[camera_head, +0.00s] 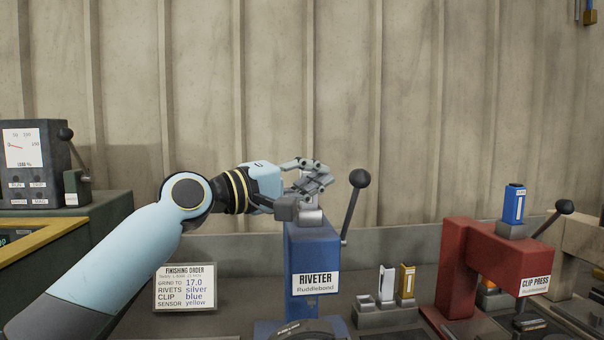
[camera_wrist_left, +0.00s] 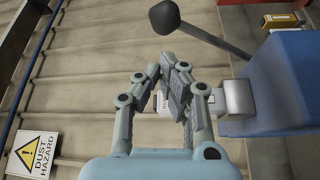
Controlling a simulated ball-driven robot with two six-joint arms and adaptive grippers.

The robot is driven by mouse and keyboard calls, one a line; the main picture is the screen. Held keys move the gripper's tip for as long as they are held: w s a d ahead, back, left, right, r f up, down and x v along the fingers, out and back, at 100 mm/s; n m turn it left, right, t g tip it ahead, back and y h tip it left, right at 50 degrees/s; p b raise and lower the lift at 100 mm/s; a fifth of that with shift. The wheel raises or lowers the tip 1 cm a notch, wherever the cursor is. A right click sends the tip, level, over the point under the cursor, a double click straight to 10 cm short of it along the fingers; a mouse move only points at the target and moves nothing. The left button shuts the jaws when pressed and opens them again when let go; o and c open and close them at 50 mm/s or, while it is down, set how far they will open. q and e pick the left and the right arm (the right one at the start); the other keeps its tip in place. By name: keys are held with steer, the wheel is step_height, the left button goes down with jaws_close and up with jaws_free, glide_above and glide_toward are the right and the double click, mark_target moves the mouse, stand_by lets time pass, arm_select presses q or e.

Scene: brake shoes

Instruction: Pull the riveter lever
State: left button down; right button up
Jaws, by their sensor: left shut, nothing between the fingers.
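The blue riveter (camera_head: 312,262) stands at the centre of the bench in the head view, with its label on the front. Its lever (camera_head: 354,205) rises on the right side and ends in a dark round knob (camera_head: 359,178). My left gripper (camera_head: 326,178) is shut and empty, above the riveter's top and left of the knob, apart from it. In the left wrist view, my gripper (camera_wrist_left: 175,80) shows its fingers together, with the lever knob (camera_wrist_left: 164,17) beyond them and the blue riveter body (camera_wrist_left: 285,85) to the right. My right gripper is in neither view.
A red clip press (camera_head: 470,262) with its own lever stands at the right. Small clip holders (camera_head: 385,315) sit between it and the riveter. A finishing order card (camera_head: 186,288) stands left of the riveter. A gauge machine (camera_head: 35,165) is at the far left.

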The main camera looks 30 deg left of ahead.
arm_select(q)
steer(key=shift+m, duration=0.6)
steer(key=shift+w+d+f+b, duration=0.2)
steer(key=shift+w+d+b, duration=0.4)
steer(key=shift+w+d, duration=0.2)
steer(key=shift+w+d+f+b, duration=0.2)
steer(key=shift+w+d+b, duration=0.4)
steer(key=shift+w+d, duration=0.2)
steer(key=s+d+f+m+h+b, duration=0.2)
steer(key=f+b, duration=0.6)
steer(key=b, duration=0.5)
steer(key=s+d+f+m+t+h+b, duration=0.1)
steer(key=s+f+m+b, duration=0.4)
steer(key=b, duration=0.8)
step_height(320, 180, down, 4)
steer(key=shift+s+d+r+h, duration=0.25)
steer(key=shift+d+h, duration=0.25)
steer(key=shift+d, duration=0.55)
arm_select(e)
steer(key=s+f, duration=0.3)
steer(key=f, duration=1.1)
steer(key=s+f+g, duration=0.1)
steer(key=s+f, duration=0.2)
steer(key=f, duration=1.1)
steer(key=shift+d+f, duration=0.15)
